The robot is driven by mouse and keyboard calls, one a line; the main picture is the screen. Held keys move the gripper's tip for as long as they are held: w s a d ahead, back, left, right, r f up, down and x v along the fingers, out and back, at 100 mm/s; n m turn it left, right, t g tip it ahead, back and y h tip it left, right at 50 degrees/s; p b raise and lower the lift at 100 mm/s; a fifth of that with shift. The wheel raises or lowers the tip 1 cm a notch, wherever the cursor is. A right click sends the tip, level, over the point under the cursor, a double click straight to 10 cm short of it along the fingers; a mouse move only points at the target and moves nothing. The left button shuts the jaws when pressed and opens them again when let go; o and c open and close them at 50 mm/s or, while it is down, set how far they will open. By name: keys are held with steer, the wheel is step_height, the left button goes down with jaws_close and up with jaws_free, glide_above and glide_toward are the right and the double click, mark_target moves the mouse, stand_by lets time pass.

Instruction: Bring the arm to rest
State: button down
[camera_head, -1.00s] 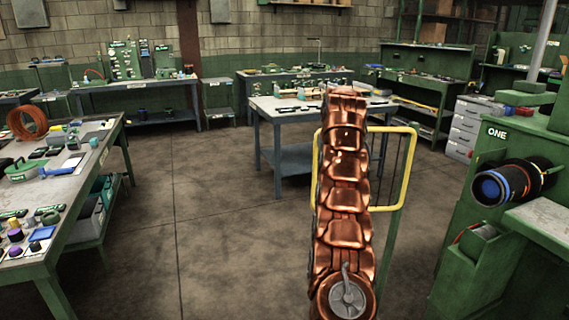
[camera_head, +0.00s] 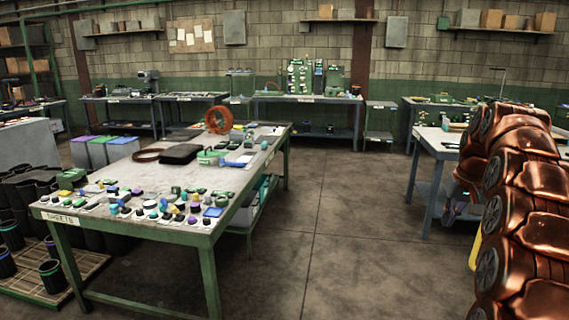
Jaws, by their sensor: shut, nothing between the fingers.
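My copper arm (camera_head: 520,200) stands folded at the right edge of the head view, its plated links filling that side. Its upper part bends over at the top. My gripper (camera_head: 458,211) shows only as a small dark shape low on the arm's left side, in front of the blue-grey table's legs. It looks shut and holds nothing that I can see. The arm hides part of it.
A green-legged table (camera_head: 150,232) covered with small coloured parts stands at the left. Black bins (camera_head: 52,275) stand on a slatted pallet at lower left. A white-topped table (camera_head: 432,141) is beside my arm. The floor (camera_head: 345,230) between the tables is clear.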

steer(key=s+a+f+n+g+p, duration=0.1)
steer(key=s+a+f+n+g, duration=0.1)
steer(key=s+a, duration=1.7)
steer(key=s+a+f+g, duration=0.1)
steer(key=s+f, duration=0.3)
steer(key=s, duration=0.8)
steer(key=s+a+f+g, duration=0.1)
steer(key=s+a+f, duration=0.3)
steer(key=s, duration=0.8)
steer(key=shift+s+a+f+n+g+p, duration=0.2)
steer(key=shift+f+n+g+p, duration=0.1)
steer(key=shift+f+n+p, duration=0.25)
steer(key=shift+d+f, duration=0.1)
steer(key=shift+d, duration=0.05)
